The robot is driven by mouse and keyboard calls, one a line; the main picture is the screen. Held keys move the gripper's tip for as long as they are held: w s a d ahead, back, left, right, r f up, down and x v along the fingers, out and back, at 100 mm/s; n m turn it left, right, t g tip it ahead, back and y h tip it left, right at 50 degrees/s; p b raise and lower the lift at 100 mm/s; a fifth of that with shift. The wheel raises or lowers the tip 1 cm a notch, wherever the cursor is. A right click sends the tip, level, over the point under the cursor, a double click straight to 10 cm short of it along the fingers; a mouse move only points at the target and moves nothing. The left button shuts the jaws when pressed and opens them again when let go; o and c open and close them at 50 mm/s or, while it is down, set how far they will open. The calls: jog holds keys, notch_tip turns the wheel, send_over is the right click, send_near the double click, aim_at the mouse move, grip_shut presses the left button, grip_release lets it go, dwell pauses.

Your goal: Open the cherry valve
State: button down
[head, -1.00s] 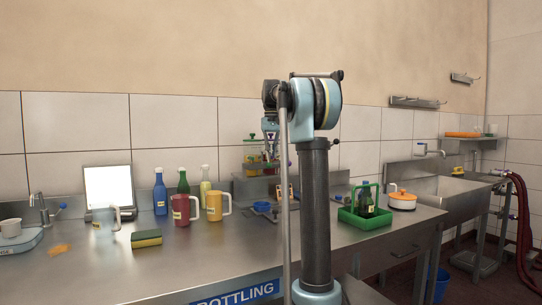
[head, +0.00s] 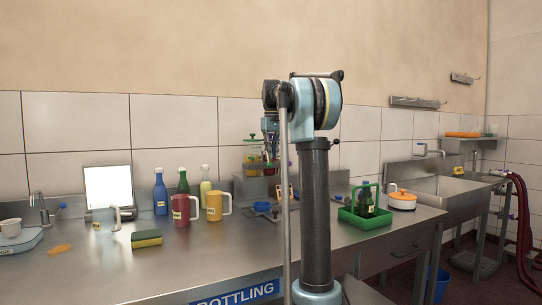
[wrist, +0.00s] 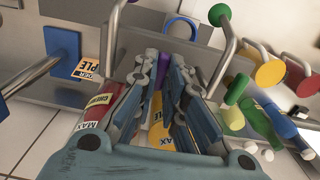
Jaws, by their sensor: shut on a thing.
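In the wrist view my gripper (wrist: 172,65) has its fingers close together around a narrow purple piece (wrist: 158,82), which looks like a handle. The fingers hide much of it, and I cannot tell how far it is turned. A red container with a partly readable cherry label (wrist: 92,105) stands just left of the fingers. The valve itself is too small there to make out.
On the counter stand a red mug (head: 185,210), a yellow mug (head: 214,206), several bottles and a green carrier (head: 352,216). The front counter is mostly clear.

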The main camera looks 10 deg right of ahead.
jog(key=c, duration=1.7)
grip_release()
jog(key=shift+w, duration=0.1)
jog(key=shift+o, duration=0.2)
notch_tip(320, 180, up, 12)
jog(key=shift+f, duration=0.1)
